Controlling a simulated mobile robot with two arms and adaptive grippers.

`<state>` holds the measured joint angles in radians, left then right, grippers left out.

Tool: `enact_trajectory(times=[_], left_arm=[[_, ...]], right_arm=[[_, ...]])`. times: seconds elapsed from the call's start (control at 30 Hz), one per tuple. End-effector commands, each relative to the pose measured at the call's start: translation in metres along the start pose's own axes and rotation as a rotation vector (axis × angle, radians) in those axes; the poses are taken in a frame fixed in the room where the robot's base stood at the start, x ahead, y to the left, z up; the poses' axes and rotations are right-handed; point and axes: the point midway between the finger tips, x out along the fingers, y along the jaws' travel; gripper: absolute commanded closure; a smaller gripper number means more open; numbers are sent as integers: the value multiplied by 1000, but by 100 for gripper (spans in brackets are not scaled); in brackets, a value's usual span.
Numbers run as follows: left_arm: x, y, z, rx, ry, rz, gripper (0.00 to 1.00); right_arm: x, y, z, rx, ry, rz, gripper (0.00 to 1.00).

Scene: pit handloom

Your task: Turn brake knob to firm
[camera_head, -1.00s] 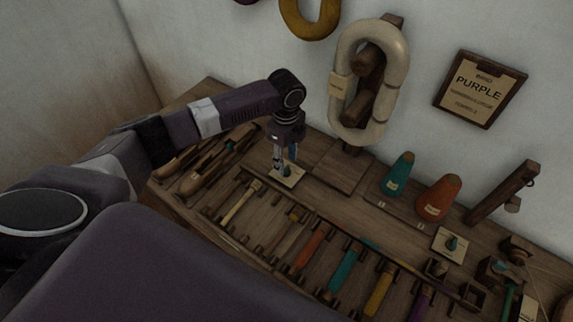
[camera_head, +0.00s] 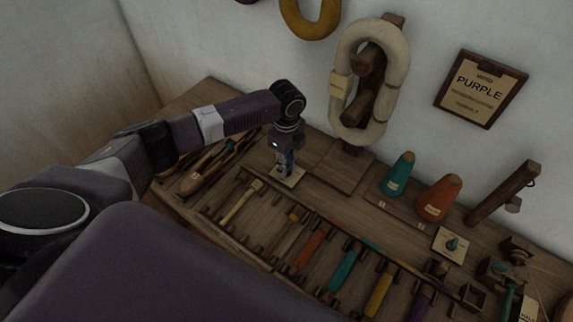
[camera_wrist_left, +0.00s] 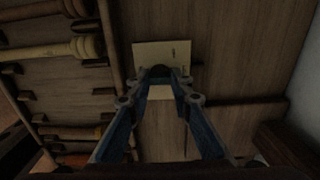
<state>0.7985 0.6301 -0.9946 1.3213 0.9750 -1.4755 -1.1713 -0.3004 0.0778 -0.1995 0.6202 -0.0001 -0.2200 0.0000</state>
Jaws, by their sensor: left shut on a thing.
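The brake knob (camera_wrist_left: 160,72) is a small dark knob on a pale plate (camera_wrist_left: 148,52) fixed to the wooden bench. In the head view the same pale plate (camera_head: 292,180) lies under my left gripper (camera_head: 283,172), which points down at it. In the left wrist view my left gripper (camera_wrist_left: 161,85) has its fingertips closed around the knob. The fingers hide part of the knob, and the marks on the plate are too small to read. My right gripper is not in view.
A rack (camera_head: 350,243) of coloured bobbins lies in front of the plate. Teal (camera_head: 398,174) and orange (camera_head: 438,197) cones stand to the right. Wooden shuttles (camera_head: 208,170) lie to the left. A cream yarn hank (camera_head: 343,113) hangs behind.

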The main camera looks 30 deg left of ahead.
Motion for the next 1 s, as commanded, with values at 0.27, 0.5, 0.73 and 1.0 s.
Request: enact_trajectory(times=[0.27,0.5,0.73,1.0], left_arm=[[-1,0,-1,58,2,0,100],[-2,0,-1,217,3,1,100],[-2,0,-2,431,4,0,100],[-1,0,-1,683,3,0,100]], right_arm=[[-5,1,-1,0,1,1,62],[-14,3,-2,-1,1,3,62],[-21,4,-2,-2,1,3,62],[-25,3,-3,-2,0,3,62]])
